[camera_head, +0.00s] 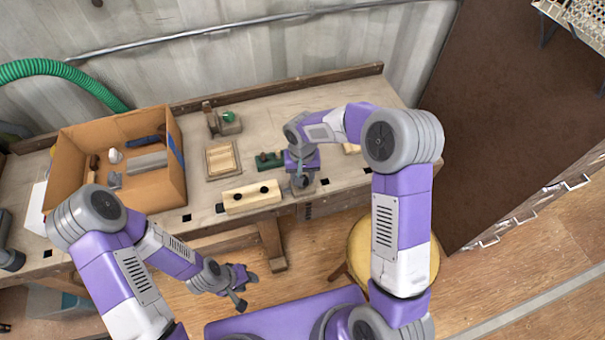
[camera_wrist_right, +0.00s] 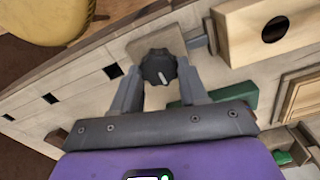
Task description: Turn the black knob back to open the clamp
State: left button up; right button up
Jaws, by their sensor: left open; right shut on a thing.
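The black knob (camera_wrist_right: 160,68) shows in the right wrist view, with a white mark on its face. It sits between the two fingers of my right gripper (camera_wrist_right: 160,84), which is shut on it. A pale block (camera_wrist_right: 155,38) lies just behind the knob. In the head view my right gripper (camera_head: 303,184) is at the bench's front edge, at the right end of a light wooden bar (camera_head: 238,203) with dark holes; the arm largely hides the clamp there. My left gripper (camera_head: 245,288) is open and empty, in front of the bench, above the floor.
The workbench (camera_head: 190,198) also carries an open cardboard box (camera_head: 160,185) with several items, a wooden tray (camera_head: 222,160) and a green block (camera_head: 268,160). A round yellow stool (camera_head: 360,250) stands at the front right. Square holes line the bench's front.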

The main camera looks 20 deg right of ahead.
jog(key=n+p, duration=0.1)
jog(key=n, duration=0.3)
jog(key=shift+n, duration=0.3)
jog(key=n+p, duration=0.1)
jog(key=n, duration=0.2)
jog(key=shift+a+n, duration=0.1)
jog(key=shift+n, duration=0.2)
jog(key=n+p, duration=0.1)
jog(key=n, duration=0.3)
jog(key=shift+s+a+n+p, duration=0.1)
jog(key=shift+n+p, duration=0.45)
jog(key=shift+n, duration=1.55)
jog(key=o, duration=1.1)
jog(key=shift+c, duration=0.2)
jog(key=shift+r, duration=0.1)
